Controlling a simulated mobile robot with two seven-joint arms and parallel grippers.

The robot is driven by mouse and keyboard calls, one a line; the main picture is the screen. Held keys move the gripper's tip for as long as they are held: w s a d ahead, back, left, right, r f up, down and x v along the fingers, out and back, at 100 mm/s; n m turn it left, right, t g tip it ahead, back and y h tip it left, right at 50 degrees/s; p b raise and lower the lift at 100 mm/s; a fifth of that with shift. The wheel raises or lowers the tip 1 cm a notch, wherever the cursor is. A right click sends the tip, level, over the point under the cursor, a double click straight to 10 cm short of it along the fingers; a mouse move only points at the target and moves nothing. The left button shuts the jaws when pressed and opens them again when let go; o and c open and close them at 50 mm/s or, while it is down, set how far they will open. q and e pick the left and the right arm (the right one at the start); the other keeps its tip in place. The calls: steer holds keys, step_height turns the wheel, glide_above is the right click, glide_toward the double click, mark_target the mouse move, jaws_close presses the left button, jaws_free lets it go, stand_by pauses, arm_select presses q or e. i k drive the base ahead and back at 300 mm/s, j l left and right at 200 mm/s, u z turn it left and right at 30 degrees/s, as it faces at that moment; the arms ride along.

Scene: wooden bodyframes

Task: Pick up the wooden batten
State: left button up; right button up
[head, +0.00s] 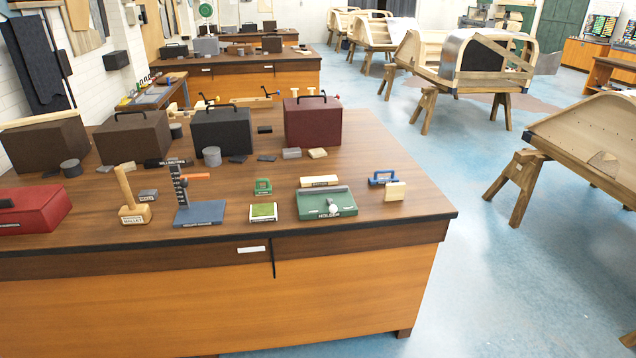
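Neither of my grippers is in view. Several pale wooden pieces could be the wooden batten, and I cannot tell which one it is. A long thin pale strip (40,119) lies along the top of a brown box at the left. A short pale wooden bar (319,181) lies on the workbench (330,236), just behind a green holder tray (327,204). A small pale block (395,191) stands near the bench's right end.
A wooden mallet (132,208), a blue-based stand (200,214) and a red toolbox (30,207) are along the front. Dark boxes and a maroon box (312,124) stand behind. Wooden bodyframes (590,145) rest on trestles at right. Blue floor (500,265) is clear right of the bench.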

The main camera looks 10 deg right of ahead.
mark_target(327, 180)
steer(key=l+u, duration=0.1)
steer(key=u, duration=0.45)
steer(key=i+l+u, duration=0.1)
steer(key=l+u, duration=0.65)
steer(key=l, duration=0.25)
steer(key=l+u, duration=0.15)
steer(key=l, duration=0.4)
steer(key=k+l+u, duration=0.15)
steer(key=l, duration=0.35)
